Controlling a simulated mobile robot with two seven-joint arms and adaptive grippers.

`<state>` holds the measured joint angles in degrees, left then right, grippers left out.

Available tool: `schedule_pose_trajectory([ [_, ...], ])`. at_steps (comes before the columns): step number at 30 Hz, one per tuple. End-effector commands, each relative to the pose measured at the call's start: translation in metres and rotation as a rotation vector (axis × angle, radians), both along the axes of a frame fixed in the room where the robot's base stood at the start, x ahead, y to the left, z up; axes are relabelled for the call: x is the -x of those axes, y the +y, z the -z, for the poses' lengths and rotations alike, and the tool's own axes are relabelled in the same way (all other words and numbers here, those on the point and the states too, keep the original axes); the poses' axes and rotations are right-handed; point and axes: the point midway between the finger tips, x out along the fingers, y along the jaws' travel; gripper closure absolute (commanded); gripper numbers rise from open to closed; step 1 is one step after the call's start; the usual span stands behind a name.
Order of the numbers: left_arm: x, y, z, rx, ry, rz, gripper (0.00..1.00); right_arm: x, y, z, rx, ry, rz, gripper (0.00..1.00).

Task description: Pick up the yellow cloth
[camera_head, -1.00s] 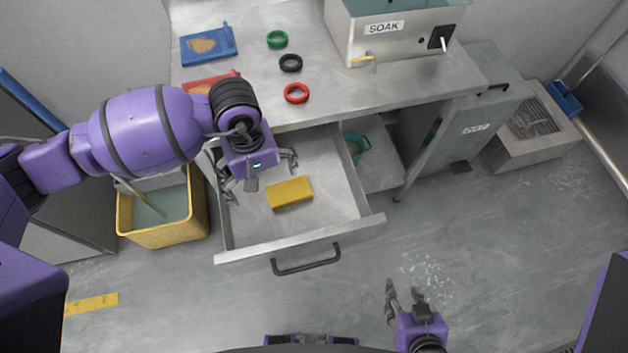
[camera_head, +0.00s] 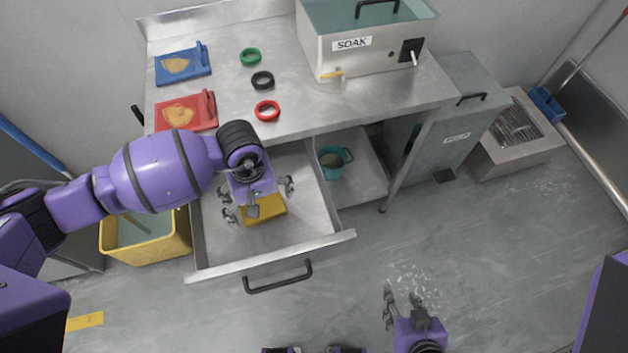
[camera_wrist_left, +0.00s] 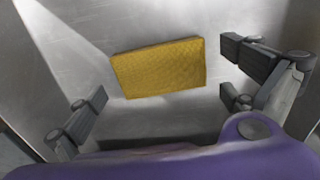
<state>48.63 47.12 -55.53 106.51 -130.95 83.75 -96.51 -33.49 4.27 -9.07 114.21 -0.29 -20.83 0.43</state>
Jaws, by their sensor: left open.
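The yellow cloth (camera_head: 266,211) is a flat folded rectangle lying on the bottom of the open drawer (camera_head: 312,212). My left gripper (camera_head: 258,207) is over the drawer and partly covers the cloth in the head view. In the left wrist view the whole cloth (camera_wrist_left: 158,68) shows between the spread fingers of my left gripper (camera_wrist_left: 168,92), apart from them. The left gripper is open and empty. My right gripper (camera_head: 402,299) is low in the head view above the floor, away from the drawer, with its fingers apart and nothing between them.
The drawer's front wall and black handle (camera_head: 278,277) face the near side. The counter above holds a red board (camera_head: 172,114), a blue board (camera_head: 170,67), several rings and the SOAK box (camera_head: 350,60). A yellow bucket (camera_head: 160,250) stands left of the drawer.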

Motion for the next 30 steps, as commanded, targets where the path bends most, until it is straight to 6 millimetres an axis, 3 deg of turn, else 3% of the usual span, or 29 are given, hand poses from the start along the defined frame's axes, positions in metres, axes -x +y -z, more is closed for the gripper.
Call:
schedule_pose_trajectory([
  [3, 0.0018, 0.0004, 0.0129, 0.001, 0.004, -0.001, 0.00, 0.0018, -0.0004, 0.0022, 0.001, 0.005, -0.001, 0.60],
  [10, 0.0015, 0.0005, 0.0149, 0.000, 0.002, 0.000, 0.00, 0.0020, -0.0007, 0.0043, 0.002, 0.008, -0.004, 0.60],
  [20, 0.0014, 0.0006, 0.0146, 0.000, 0.002, 0.000, 0.39, -0.0028, -0.0007, 0.0013, 0.003, -0.002, -0.007, 0.60],
  [30, 0.0007, 0.0007, 0.0100, -0.001, 0.001, 0.000, 0.39, -0.0042, -0.0006, -0.0002, 0.003, -0.005, -0.007, 0.60],
])
